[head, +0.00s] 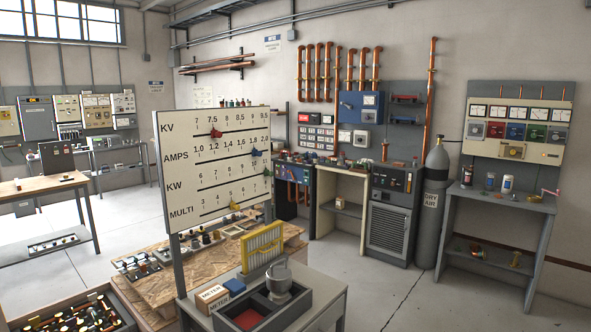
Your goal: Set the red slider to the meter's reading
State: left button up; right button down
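The red slider (216,133) is on the top row, marked KV, of a white scale board (180,188). It stands near the 7.5 mark. A blue slider (254,153) is on the AMPS row, a green one (267,172) on the KW row and a yellow one (235,206) on the MULTI row. Several small meters (502,116) sit along the top of the panel on the right wall. Their needles are too small to read, and I cannot tell which meter is meant. Neither of my grippers is in view.
A grey table (325,290) in front of the board carries a METER box (212,299), a dark tray and a yellow rack (262,247). A DRY AIR cylinder (432,205) stands by the right bench. The floor (395,292) at right is clear.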

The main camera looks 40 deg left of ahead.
aim_at(215, 134)
jog(key=u, duration=1.85)
